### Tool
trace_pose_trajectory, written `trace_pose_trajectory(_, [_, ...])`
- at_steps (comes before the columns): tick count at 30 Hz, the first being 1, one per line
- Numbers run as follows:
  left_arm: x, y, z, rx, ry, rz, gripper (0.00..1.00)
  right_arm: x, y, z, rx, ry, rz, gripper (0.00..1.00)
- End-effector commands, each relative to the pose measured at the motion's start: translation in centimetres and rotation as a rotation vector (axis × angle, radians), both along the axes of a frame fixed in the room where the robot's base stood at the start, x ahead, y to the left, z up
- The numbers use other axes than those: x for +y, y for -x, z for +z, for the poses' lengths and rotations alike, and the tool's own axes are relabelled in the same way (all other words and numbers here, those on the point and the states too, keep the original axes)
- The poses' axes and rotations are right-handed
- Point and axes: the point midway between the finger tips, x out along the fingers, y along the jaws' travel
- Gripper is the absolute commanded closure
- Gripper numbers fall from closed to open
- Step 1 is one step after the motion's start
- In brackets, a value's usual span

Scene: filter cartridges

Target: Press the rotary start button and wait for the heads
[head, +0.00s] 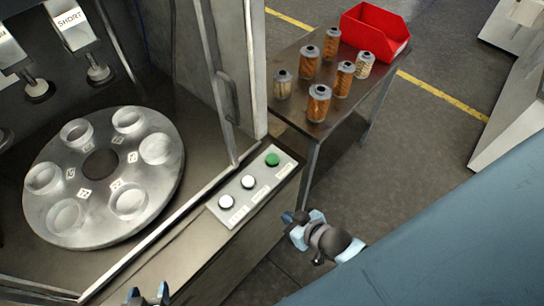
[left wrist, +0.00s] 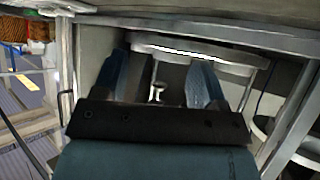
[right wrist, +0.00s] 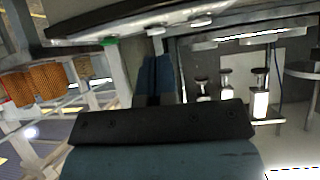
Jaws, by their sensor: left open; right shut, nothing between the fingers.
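The button panel (head: 208,207) lies on the front ledge of the machine. It carries a green button (head: 272,159) and two white buttons, a middle one (head: 248,181) and a near one (head: 226,201). Their labels are too small to read, so I cannot tell which is the rotary start. My right gripper (head: 288,217) is shut and empty, just right of the panel and apart from the buttons. My left gripper (head: 148,297) is open and empty at the bottom edge of the head view. The rotary table (head: 100,202) holds several empty-looking cups. Heads, one marked SHORT (head: 72,22), hang above it.
A side table (head: 300,122) behind the panel holds several filter cartridges (head: 318,103) and a red bin (head: 376,32). A frame post (head: 212,75) stands between the panel and the rotary table. Floor right of the side table is clear.

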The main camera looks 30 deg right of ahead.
Motion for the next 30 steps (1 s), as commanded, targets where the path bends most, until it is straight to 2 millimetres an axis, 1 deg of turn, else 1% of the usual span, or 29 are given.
trace_pose_trajectory(1, [0.0, 0.0, 0.5, 0.000, -0.001, 0.001, 0.35, -0.3, -1.2, 0.2, 0.013, -0.010, 0.004, 1.00])
trace_pose_trajectory(2, [0.1, 0.0, 0.8, 0.000, -0.001, 0.002, 0.35, -0.5, -2.1, 0.1, 0.030, -0.021, 0.008, 1.00])
trace_pose_trajectory(5, [0.3, -0.2, 1.8, -0.004, -0.003, 0.007, 0.35, -1.3, -5.8, -0.1, 0.109, -0.073, 0.025, 1.00])
trace_pose_trajectory(6, [0.5, -0.2, 2.3, -0.005, -0.003, 0.010, 0.35, -1.8, -7.6, 0.0, 0.148, -0.097, 0.035, 1.00])
trace_pose_trajectory(8, [0.7, -0.3, 2.9, -0.006, -0.004, 0.017, 0.35, -2.6, -10.3, 0.4, 0.207, -0.136, 0.051, 1.00])
trace_pose_trajectory(9, [0.8, -0.3, 3.3, -0.007, -0.003, 0.020, 0.35, -3.2, -12.1, 0.8, 0.247, -0.164, 0.063, 1.00])
trace_pose_trajectory(11, [0.8, -0.4, 3.9, -0.006, -0.001, 0.025, 0.35, -4.2, -14.6, 1.7, 0.302, -0.202, 0.082, 1.00])
trace_pose_trajectory(12, [0.7, -0.4, 4.2, -0.005, 0.002, 0.029, 0.35, -4.8, -16.2, 2.5, 0.333, -0.229, 0.095, 1.00])
trace_pose_trajectory(15, [0.6, -0.4, 4.7, -0.004, 0.011, 0.039, 0.35, -6.2, -19.5, 4.6, 0.397, -0.287, 0.125, 1.00])
trace_pose_trajectory(16, [0.5, -0.4, 4.8, -0.002, 0.013, 0.042, 0.35, -6.5, -20.2, 5.1, 0.413, -0.302, 0.133, 1.00])
trace_pose_trajectory(18, [0.5, -0.4, 4.9, 0.001, 0.015, 0.046, 0.35, -7.2, -21.6, 6.3, 0.439, -0.334, 0.148, 1.00])
trace_pose_trajectory(21, [0.6, -0.3, 4.7, 0.006, 0.013, 0.049, 0.35, -7.7, -22.6, 7.3, 0.459, -0.359, 0.163, 1.00])
trace_pose_trajectory(25, [0.9, -0.2, 4.3, 0.012, 0.010, 0.051, 0.35, -7.8, -22.9, 7.5, 0.468, -0.369, 0.168, 1.00])
trace_pose_trajectory(30, [1.0, -0.1, 4.3, 0.012, 0.006, 0.051, 0.35, -7.8, -22.9, 7.5, 0.467, -0.368, 0.167, 1.00])
